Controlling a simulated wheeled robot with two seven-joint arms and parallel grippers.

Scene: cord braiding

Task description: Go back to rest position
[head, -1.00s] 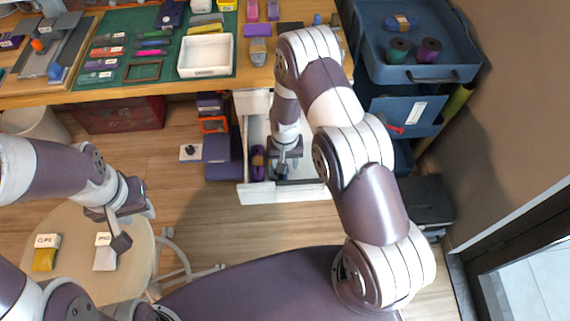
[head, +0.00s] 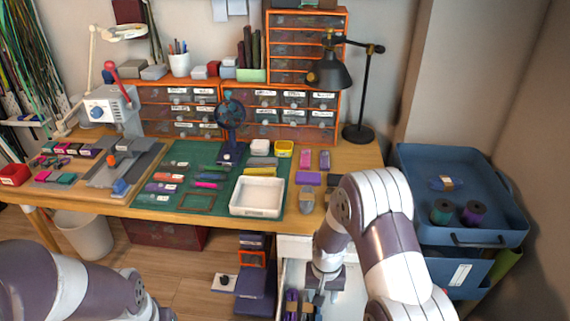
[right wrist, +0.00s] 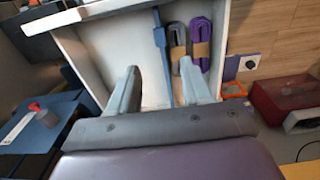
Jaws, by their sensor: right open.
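My right arm reaches down over an open white drawer below the workbench. My right gripper (head: 320,294) is above the drawer, partly hidden by its own wrist. In the right wrist view its two fingers (right wrist: 160,78) are apart with nothing between them. Inside the drawer (right wrist: 82,50) lie a purple cord bundle (right wrist: 200,30) and a grey cord bundle (right wrist: 177,38), each with a tan band, beside a long blue piece (right wrist: 160,45). My left arm shows at the lower left of the head view, but its gripper is outside the frame.
The wooden workbench (head: 352,155) holds a green mat, a white tray (head: 257,196), a fan (head: 231,125) and a black lamp (head: 330,72). A blue cart (head: 470,190) with spools stands close right of my right arm. A white bin (head: 84,236) stands at left.

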